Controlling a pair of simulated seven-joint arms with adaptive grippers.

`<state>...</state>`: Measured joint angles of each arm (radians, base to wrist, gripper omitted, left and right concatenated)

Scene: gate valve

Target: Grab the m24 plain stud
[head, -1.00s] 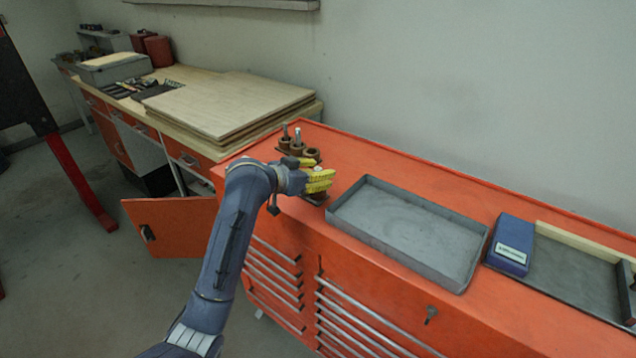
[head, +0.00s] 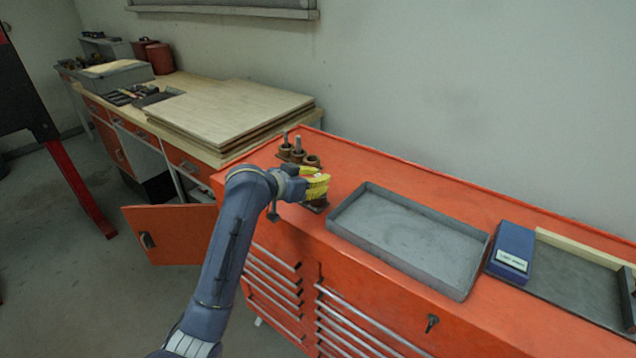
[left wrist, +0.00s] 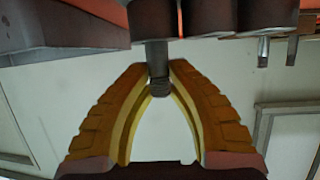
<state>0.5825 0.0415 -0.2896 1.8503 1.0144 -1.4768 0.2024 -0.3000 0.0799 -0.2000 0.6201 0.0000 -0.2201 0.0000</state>
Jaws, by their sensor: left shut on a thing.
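My left gripper (head: 318,183) has yellow fingers and is at the front end of a dark rack on the orange cabinet. In the left wrist view its fingertips (left wrist: 158,75) are shut on the threaded end of a grey metal stud (left wrist: 157,62). The stud's other end meets a round dark socket (left wrist: 155,18); I cannot tell whether it is still seated in it. In the head view the fingers hide this stud. Two thinner studs (left wrist: 263,50) (left wrist: 292,50) show to the right in the wrist view. My right gripper is not in view.
Rack sockets (head: 312,160) with upright pins (head: 298,143) stand just behind the gripper. An empty grey tray (head: 455,290) lies to the right on the orange cabinet (head: 400,172). A blue box (head: 512,250) is further right. A wooden bench (head: 230,105) stands at the left.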

